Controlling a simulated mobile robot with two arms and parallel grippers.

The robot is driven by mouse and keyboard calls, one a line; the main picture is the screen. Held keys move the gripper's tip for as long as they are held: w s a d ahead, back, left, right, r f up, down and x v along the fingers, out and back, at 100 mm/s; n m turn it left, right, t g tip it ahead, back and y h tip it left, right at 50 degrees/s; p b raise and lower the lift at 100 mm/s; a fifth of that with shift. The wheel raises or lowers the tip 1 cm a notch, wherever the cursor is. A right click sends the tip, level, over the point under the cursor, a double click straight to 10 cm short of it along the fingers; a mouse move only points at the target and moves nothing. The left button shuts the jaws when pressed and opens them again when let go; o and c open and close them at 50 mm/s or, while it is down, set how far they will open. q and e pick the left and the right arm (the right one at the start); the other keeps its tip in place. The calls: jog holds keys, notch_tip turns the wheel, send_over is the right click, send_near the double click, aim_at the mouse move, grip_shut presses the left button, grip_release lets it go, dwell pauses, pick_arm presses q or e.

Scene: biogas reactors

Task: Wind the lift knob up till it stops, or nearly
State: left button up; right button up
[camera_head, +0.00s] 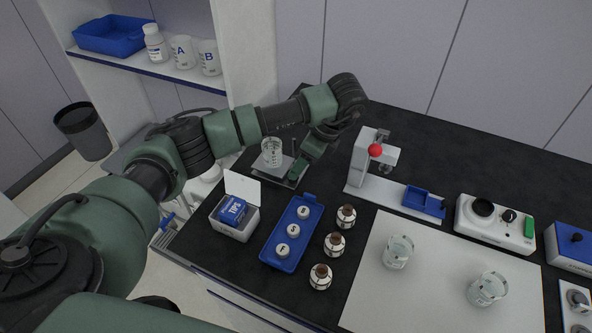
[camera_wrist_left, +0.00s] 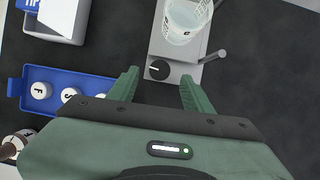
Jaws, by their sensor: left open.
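The dark round knob (camera_wrist_left: 158,70) with a white mark sits on a grey device (camera_wrist_left: 172,48) in the left wrist view. The pictures do not show plainly whether it is the lift knob. In the head view the grey device (camera_head: 287,181) carries a glass beaker (camera_head: 272,152); the knob is hidden there. My left gripper (camera_head: 297,170) is open at the device's near end. In the left wrist view its fingertips (camera_wrist_left: 160,75) lie on either side of the knob, with gaps; whether they reach its height is unclear. My right gripper is not in view.
A thin rod (camera_wrist_left: 214,56) stands beside the beaker. A blue tray (camera_head: 270,255) with white-capped pieces, several brown bottles (camera_head: 335,243) and an open tips box (camera_head: 236,226) are nearby. A stand with a red ball (camera_head: 375,150) is to the right.

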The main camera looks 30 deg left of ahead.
pick_arm(q)
jog(key=shift+x, duration=1.7)
jog(key=shift+c, duration=0.3)
grip_shut()
jog(key=shift+m+t, duration=0.3)
jog(key=shift+m, duration=0.4)
jog(key=shift+o, duration=0.3)
grip_release()
jog(key=shift+r, duration=0.1)
